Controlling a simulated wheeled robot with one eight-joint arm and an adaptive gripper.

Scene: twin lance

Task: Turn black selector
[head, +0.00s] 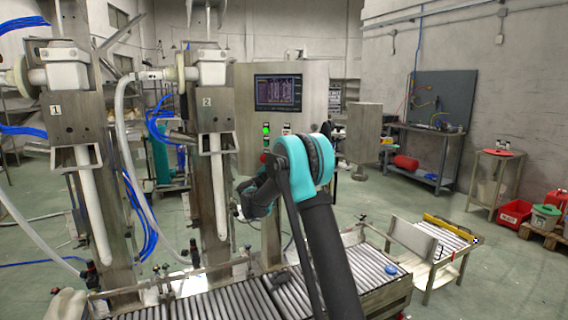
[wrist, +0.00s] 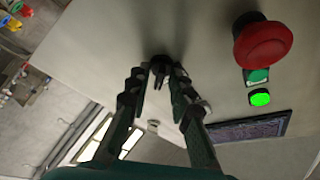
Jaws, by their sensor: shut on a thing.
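The black selector (wrist: 160,61) is on the pale face of the control cabinet, at the top middle of the wrist view. My gripper (wrist: 159,74) has its two dark fingers on either side of it, shut on it. The fingers partly cover the selector, so its exact angle is hard to read. In the head view my arm hides the selector, and my gripper's fingertips cannot be made out there. The cabinet (head: 308,88) stands behind my arm.
A red mushroom button (wrist: 265,42) sticks out to the right of my gripper. A green button and a lit green lamp (wrist: 260,98) sit beside it, near a screen (head: 278,92). A roller conveyor (head: 220,303) and two lance columns stand at the left.

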